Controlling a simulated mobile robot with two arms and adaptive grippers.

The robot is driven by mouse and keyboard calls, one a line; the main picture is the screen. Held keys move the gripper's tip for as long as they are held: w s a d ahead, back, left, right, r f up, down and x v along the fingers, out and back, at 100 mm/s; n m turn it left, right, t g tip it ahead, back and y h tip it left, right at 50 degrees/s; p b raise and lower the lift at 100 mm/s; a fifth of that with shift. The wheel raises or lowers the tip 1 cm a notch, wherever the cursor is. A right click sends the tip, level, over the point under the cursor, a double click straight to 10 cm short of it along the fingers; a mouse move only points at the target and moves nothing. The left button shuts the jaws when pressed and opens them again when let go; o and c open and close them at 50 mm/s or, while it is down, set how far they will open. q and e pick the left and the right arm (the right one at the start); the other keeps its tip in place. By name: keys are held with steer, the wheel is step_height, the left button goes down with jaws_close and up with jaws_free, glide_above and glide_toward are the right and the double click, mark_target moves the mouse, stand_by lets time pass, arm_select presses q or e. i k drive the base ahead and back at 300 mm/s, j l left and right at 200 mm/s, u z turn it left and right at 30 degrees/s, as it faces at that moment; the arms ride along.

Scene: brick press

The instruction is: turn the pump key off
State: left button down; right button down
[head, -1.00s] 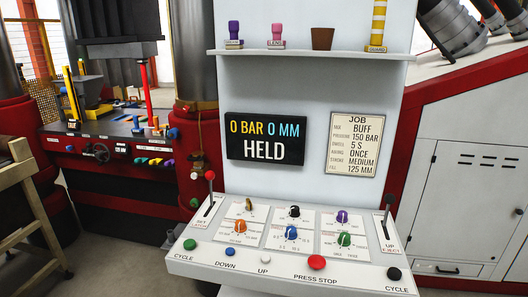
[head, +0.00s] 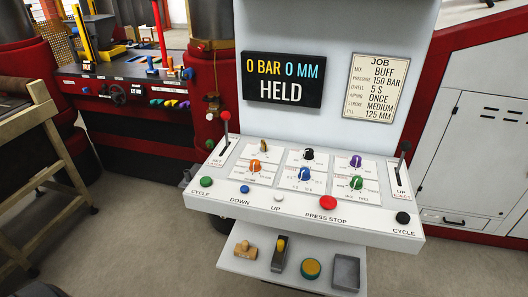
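A small brass-coloured key-like knob (head: 264,146) sits at the top left of the knob panel on the white sloping console (head: 215,195). It is probably the pump key, but its label is too small to read. Its grip looks roughly upright, and I cannot tell which marked position it points to. The display (head: 283,80) above the console reads 0 BAR, 0 MM and HELD. Neither of my grippers shows in the head view, and nothing touches the knob.
Around the key are an orange knob (head: 255,165), a black knob (head: 308,154) and other coloured knobs. A red-topped lever (head: 226,117) and a black-topped lever (head: 405,147) flank them. Push buttons line the front edge, including red PRESS STOP (head: 328,203). A lower shelf (head: 238,264) holds small items.

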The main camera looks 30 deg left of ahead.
mark_target(263, 147)
steer(key=i+l+u, duration=0.1)
steer(key=u, duration=0.9)
